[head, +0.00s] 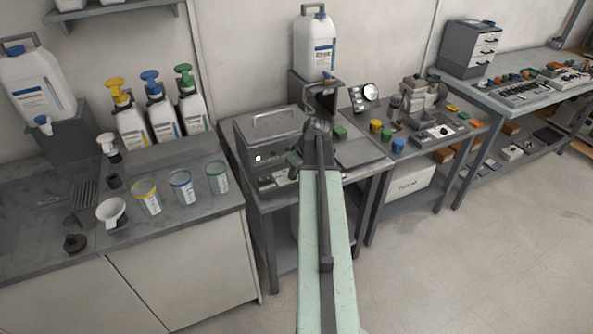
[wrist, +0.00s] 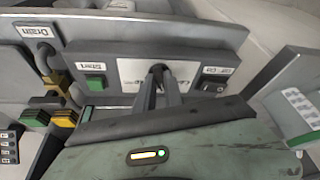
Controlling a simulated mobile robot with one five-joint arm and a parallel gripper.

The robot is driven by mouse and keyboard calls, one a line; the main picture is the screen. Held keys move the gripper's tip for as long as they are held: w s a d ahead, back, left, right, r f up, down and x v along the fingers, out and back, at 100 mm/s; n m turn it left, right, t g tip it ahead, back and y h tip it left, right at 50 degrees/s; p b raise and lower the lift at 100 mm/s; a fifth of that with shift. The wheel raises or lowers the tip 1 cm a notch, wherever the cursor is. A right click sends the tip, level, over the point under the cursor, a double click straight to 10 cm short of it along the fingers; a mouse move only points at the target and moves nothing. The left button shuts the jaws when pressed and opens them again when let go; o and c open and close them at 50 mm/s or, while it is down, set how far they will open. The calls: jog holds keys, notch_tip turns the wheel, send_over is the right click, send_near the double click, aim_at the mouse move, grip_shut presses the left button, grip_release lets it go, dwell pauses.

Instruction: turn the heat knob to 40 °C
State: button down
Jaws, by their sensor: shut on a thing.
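The grey unit with a lidded top and bar handle (head: 258,137) stands on the middle bench. Its front panel (wrist: 120,60) fills the upper part of the wrist view. The dark heat knob (wrist: 158,70) sits on a white dial plate (wrist: 132,70) there. My gripper (wrist: 160,82) is shut on the knob from the front; it also shows in the head view (head: 318,138). The fingers cover most of the knob and part of the dial, so its pointer and scale numbers cannot be read. In the head view my arm hides the knob.
A green button (wrist: 95,82) labelled Start is left of the dial, and a black switch (wrist: 212,86) is right of it. A Drain label (wrist: 35,30) and yellow and green parts (wrist: 62,118) are at far left. Three cups stand on the left bench (head: 80,250).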

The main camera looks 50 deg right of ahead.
jog(key=shift+a+m+h, duration=0.2)
jog(key=shift+m+h, duration=0.5)
jog(key=shift+m, duration=1)
jog(key=shift+g, duration=0.3)
jog(key=c, duration=1.4)
grip_release()
jog(key=shift+c, duration=0.2)
jog(key=shift+s+r+p, duration=0.1)
jog(key=shift+r+p, duration=0.45)
jog(key=p+v, duration=0.6)
jog(key=shift+s+r, duration=0.25)
